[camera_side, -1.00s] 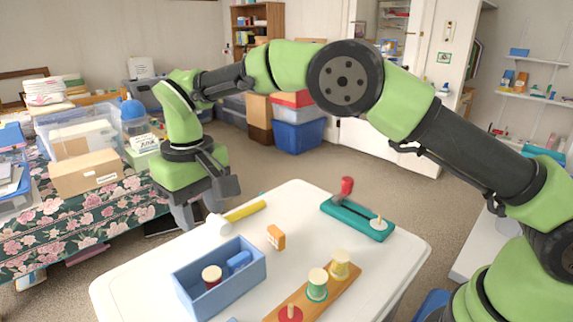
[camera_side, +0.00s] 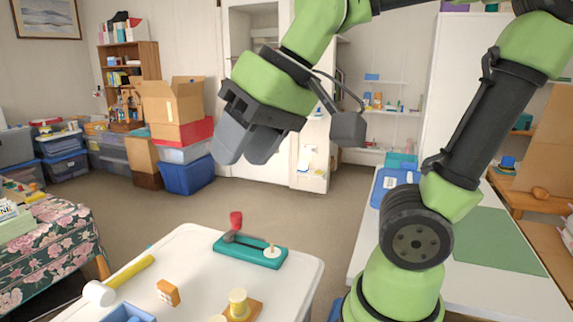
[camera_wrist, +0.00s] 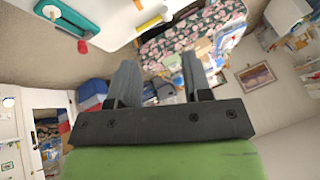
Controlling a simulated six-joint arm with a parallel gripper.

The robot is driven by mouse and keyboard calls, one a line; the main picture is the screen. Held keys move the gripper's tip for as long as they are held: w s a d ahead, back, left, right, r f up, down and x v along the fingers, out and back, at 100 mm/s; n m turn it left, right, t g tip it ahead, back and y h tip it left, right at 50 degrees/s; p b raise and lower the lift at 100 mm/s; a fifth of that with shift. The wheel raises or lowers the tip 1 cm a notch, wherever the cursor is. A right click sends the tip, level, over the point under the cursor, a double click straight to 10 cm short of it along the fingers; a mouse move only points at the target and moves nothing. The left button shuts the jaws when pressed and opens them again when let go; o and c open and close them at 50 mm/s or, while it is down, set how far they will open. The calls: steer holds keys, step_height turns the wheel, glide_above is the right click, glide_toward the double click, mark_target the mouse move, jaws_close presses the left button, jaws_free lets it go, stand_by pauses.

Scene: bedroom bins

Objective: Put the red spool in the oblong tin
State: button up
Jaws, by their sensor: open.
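My gripper (camera_side: 245,148) is open and empty, high above the back of the white table in the side view. Its two fingers also show apart in the wrist view (camera_wrist: 158,75), with nothing between them. The red spool is not in view now. Only the top part of a blue open box (camera_side: 128,314) shows at the bottom edge of the side view; its inside is cut off. I cannot tell whether it is the oblong tin. A yellow spool (camera_side: 238,301) stands on a wooden board (camera_side: 252,311) at the bottom edge.
A teal base (camera_side: 255,255) with a red-knobbed lever (camera_side: 236,220) lies at the table's (camera_side: 195,245) back right. A white-headed mallet (camera_side: 100,292) and an orange block (camera_side: 168,292) lie to the left. Storage boxes (camera_side: 187,174) stand on the floor behind.

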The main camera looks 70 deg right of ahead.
steer(key=shift+m+t, duration=0.5)
steer(key=shift+t, duration=0.2)
steer(key=s, duration=0.1)
steer(key=s+f, duration=0.1)
steer(key=s, duration=0.1)
steer(key=s+d+f, duration=0.1)
steer(key=shift+s+f, duration=0.15)
steer(key=shift+s, duration=0.25)
